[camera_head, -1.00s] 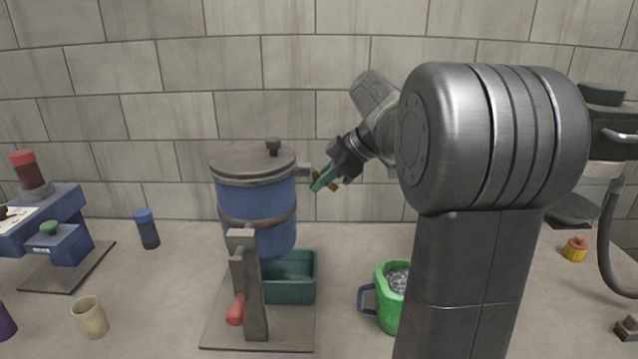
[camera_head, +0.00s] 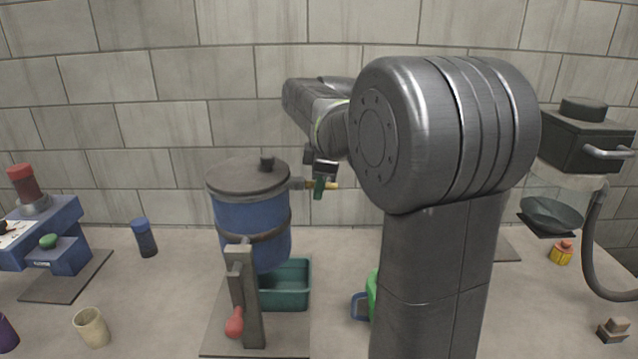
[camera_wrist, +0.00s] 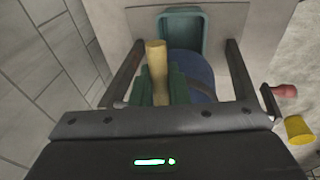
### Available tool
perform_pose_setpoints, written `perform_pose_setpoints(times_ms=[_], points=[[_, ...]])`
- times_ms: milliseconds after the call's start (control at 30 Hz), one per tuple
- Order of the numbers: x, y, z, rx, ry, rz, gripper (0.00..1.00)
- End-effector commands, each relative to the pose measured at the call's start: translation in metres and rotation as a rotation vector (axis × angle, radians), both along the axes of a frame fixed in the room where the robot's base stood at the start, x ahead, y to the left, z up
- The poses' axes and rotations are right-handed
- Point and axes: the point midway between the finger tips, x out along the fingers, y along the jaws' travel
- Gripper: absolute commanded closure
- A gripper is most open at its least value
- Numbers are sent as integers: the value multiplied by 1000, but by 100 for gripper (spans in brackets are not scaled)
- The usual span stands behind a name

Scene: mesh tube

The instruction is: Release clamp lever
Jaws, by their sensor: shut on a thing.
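A blue vessel (camera_head: 250,225) with a dark lid (camera_head: 248,177) stands over a teal bin (camera_head: 290,290). A post with a red-knobbed lever (camera_head: 235,322) stands in front of the vessel.
A green mug-like container (camera_head: 372,290) is mostly hidden behind my arm. A blue bottle (camera_head: 145,238), a beige cup (camera_head: 92,328) and a blue press (camera_head: 48,235) are at left. A dark-topped device (camera_head: 585,140) stands at right. The tiled wall is close behind.

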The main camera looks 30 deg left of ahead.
Motion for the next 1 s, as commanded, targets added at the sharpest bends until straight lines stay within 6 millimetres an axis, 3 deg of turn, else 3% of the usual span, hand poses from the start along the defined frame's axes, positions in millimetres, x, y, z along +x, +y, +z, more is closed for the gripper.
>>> perform_pose_setpoints(times_ms=[367, 400, 500, 800, 1000], points=[[0, -1, -1, -8, -1, 0, 100], [0, -1, -1, -8, -1, 0, 81], [0, -1, -1, -7, 0, 0, 66], [0, -1, 2, -5, -2, 0, 66], [-2, -7, 28, -1, -5, 0, 66]])
